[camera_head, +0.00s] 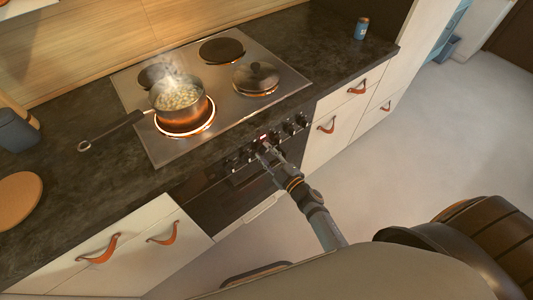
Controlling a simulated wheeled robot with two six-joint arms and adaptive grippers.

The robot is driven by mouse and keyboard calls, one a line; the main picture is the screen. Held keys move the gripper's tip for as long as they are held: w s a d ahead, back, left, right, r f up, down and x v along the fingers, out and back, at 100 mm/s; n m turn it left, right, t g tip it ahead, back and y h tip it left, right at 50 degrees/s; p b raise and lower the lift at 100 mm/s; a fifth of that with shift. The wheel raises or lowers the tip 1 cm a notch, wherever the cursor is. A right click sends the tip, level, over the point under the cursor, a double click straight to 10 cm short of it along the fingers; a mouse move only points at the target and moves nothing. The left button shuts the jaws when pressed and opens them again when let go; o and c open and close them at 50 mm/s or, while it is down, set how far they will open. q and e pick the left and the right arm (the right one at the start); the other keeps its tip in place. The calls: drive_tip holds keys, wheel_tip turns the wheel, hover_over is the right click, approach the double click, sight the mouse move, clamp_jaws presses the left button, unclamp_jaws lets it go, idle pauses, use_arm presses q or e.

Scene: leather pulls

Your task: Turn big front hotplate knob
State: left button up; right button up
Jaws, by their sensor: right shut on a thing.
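The stove's control panel (280,136) is on the front of the oven, with a row of dark knobs and a small red display (263,137). My right gripper (266,150) is at the middle of this row, just below the display, shut on a knob that its fingers mostly hide. I cannot tell which way that knob is turned. The front left hotplate (205,126) glows orange under a steaming pot (180,100) of pale food. My left gripper is out of view.
The pot's long handle (112,131) sticks out left over the dark counter (75,180). A lidded pan (256,78) is on the right of the hob, and a bare hotplate (221,50) is behind. A blue can (361,28) stands at right. Drawers have orange leather pulls (326,125).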

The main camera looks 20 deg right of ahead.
drive_tip(key=n+b, duration=0.1)
drive_tip(key=n, duration=0.3)
drive_tip(key=shift+n, duration=0.3)
drive_tip(key=n+b, duration=0.1)
drive_tip(key=n, duration=0.3)
drive_tip(key=shift+a+f, duration=0.1)
drive_tip(key=shift+n, duration=0.3)
drive_tip(key=o, duration=1.2)
drive_tip(key=shift+w+f, duration=0.1)
drive_tip(key=shift+c, duration=0.2)
drive_tip(key=shift+s, duration=0.25)
drive_tip(key=v, duration=1.1)
drive_tip(key=shift+s, duration=0.3)
